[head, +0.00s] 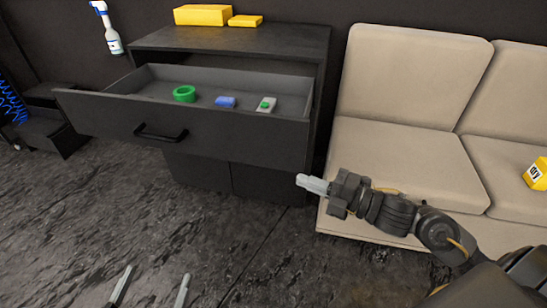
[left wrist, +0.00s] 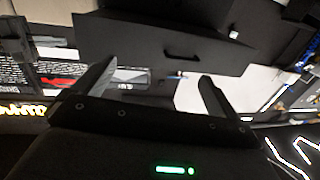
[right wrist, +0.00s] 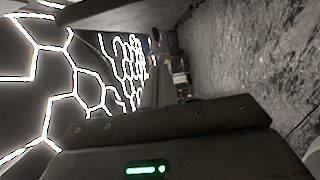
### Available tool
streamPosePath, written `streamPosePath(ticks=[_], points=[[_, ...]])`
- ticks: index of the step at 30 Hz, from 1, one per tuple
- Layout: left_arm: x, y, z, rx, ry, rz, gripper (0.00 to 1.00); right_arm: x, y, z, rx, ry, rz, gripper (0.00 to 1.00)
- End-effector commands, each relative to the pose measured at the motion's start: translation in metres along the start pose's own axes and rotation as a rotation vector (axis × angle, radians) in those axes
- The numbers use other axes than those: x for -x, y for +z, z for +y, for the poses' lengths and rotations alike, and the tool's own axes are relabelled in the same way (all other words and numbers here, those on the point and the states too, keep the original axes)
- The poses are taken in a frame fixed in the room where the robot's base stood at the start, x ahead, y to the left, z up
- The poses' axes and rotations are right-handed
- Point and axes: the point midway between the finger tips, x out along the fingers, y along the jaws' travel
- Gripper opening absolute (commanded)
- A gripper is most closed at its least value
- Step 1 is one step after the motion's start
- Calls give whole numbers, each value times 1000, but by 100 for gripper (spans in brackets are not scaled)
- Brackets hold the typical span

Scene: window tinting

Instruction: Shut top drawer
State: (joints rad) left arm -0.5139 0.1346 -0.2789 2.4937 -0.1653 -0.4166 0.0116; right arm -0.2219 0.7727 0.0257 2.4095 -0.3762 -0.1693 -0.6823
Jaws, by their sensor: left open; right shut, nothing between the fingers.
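The dark top drawer (head: 125,118) is pulled out of the black cabinet (head: 230,38). It holds a green ring (head: 184,93), a blue item (head: 225,102) and a grey-green item (head: 266,104). A black bar handle (head: 160,135) is on its front. My left gripper (head: 152,286) is open and empty, low in the head view and apart from the drawer front. Its spread fingers also show in the left wrist view (left wrist: 155,78). My right gripper (head: 311,184) is shut and empty, right of the cabinet, before the sofa.
A beige sofa (head: 400,155) stands right of the cabinet, with a yellow item (head: 537,174) on its seat. Yellow boxes (head: 203,14) lie on the cabinet top. A spray bottle (head: 107,28) is at the upper left. The dark floor (head: 90,210) before the drawer looks clear.

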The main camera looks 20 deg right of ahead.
Motion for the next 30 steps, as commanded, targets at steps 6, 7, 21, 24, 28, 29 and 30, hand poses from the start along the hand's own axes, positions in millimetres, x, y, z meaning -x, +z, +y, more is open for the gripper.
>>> streamPosePath(ticks=[6,7,21,24,28,29,30], points=[[0,0,0,0,1,5,97,-22,0,1,-3,6,0,0],[0,-1,0,0,1,6,97,-28,0,2,-2,6,0,0],[0,-18,10,-1,31,119,97,-104,18,-1,-2,-1,-4,0],[0,-22,12,-1,38,147,97,-106,28,-1,-3,-1,-2,0],[0,-26,14,0,43,169,97,-108,36,0,-4,1,-1,0],[0,-26,14,0,43,172,97,-108,37,0,-5,1,-1,0],[0,-27,14,0,44,174,97,-108,38,0,-5,1,-1,0]])
